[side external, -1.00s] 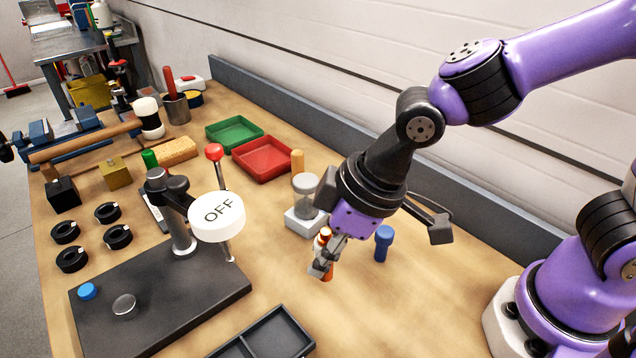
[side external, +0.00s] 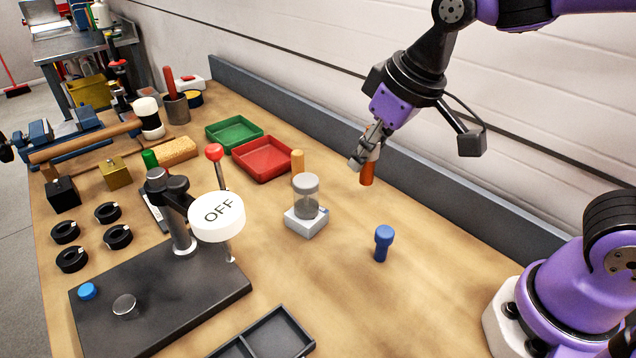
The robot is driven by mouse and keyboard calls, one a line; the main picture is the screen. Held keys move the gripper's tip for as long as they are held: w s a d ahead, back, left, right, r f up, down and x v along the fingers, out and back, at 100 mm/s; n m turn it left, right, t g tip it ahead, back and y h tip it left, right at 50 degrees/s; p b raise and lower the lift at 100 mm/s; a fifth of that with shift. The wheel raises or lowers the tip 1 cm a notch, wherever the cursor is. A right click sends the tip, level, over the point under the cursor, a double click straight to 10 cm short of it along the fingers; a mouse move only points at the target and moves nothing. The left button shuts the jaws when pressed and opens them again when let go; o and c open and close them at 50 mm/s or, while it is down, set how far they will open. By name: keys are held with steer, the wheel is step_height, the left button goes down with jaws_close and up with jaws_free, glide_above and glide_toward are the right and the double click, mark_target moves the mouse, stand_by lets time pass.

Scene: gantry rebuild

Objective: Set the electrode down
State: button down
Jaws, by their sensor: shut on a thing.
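My gripper (side external: 364,158) is shut on a copper-orange cylinder, which I take as the electrode (side external: 367,175). The electrode hangs roughly upright below the fingers, clear of the table, with its upper part hidden by them. In the picture it is to the right of the clear cylinder on a white base and above the blue peg. The bench top (side external: 330,275) has bare wood below it.
A clear cylinder on a white base (side external: 305,222) and a blue peg (side external: 383,243) stand on the bench. A light orange peg (side external: 297,162), red tray (side external: 263,158) and green tray (side external: 234,134) are further back. A black stand carries an "OFF" disc (side external: 217,216).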

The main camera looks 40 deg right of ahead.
steer(key=w+d+r+m, duration=0.2)
steer(key=w+d, duration=0.2)
steer(key=w, duration=0.3)
steer(key=w+a+f+n, duration=0.1)
steer(key=w+a+f, duration=0.1)
steer(key=w+a, duration=0.6)
steer(key=w+a+f, duration=0.4)
steer(key=w+a, duration=0.1)
step_height(320, 180, down, 10)
steer(key=shift+r, duration=0.25)
steer(key=shift+f, duration=0.15)
steer(key=shift+f, duration=0.2)
steer(key=c, duration=0.7)
jaws_free()
steer(key=shift+o, duration=0.2)
